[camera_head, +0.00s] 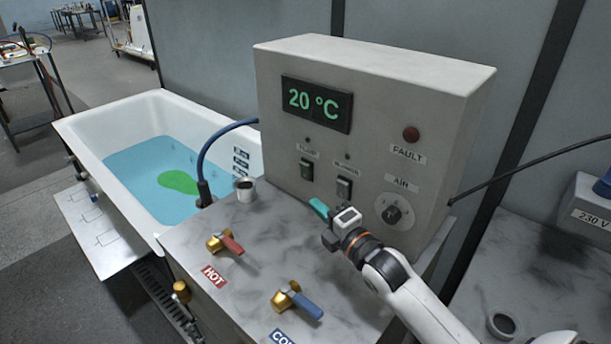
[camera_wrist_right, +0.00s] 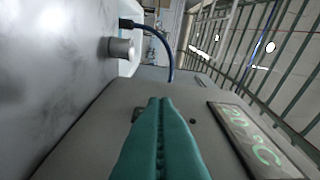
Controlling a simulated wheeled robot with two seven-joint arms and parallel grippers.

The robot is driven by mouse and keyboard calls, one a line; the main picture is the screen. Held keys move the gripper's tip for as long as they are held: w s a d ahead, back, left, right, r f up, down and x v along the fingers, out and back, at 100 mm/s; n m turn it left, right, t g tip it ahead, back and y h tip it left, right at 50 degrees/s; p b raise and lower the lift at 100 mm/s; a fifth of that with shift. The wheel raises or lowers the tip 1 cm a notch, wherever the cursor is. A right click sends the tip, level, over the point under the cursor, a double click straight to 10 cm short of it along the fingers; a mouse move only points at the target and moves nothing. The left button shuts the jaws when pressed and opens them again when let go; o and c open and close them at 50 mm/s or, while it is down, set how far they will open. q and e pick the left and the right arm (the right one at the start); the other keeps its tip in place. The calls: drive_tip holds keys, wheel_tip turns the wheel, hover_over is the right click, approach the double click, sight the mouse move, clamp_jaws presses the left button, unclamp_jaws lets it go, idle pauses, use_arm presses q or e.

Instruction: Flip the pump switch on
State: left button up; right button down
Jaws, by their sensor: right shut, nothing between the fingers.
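The grey control box (camera_head: 375,100) stands on the marble counter. Its front carries two dark rocker switches, a left one (camera_head: 307,168) and a right one (camera_head: 344,188), each with a small label above that is too blurred to read surely. Which way each rocker is tipped is hard to tell. My right gripper (camera_head: 319,207) has teal fingers, shut and empty, just in front of the panel and below the switches. In the right wrist view the closed fingers (camera_wrist_right: 160,101) point along the panel, with a dark switch (camera_wrist_right: 138,114) beside their tips. My left gripper is out of view.
A display (camera_head: 316,103) reads 20 °C. A red fault lamp (camera_head: 411,134) and an air knob (camera_head: 393,211) sit on the panel's right.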

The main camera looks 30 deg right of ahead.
sight(305, 171)
drive_tip(key=w+d+p, duration=0.2)
drive_tip(key=w+p, duration=0.1)
drive_tip(key=w, duration=0.8)
drive_tip(key=shift+w+d+r, duration=0.15)
drive_tip(key=shift+d+r, duration=0.2)
drive_tip(key=shift+d, duration=0.05)
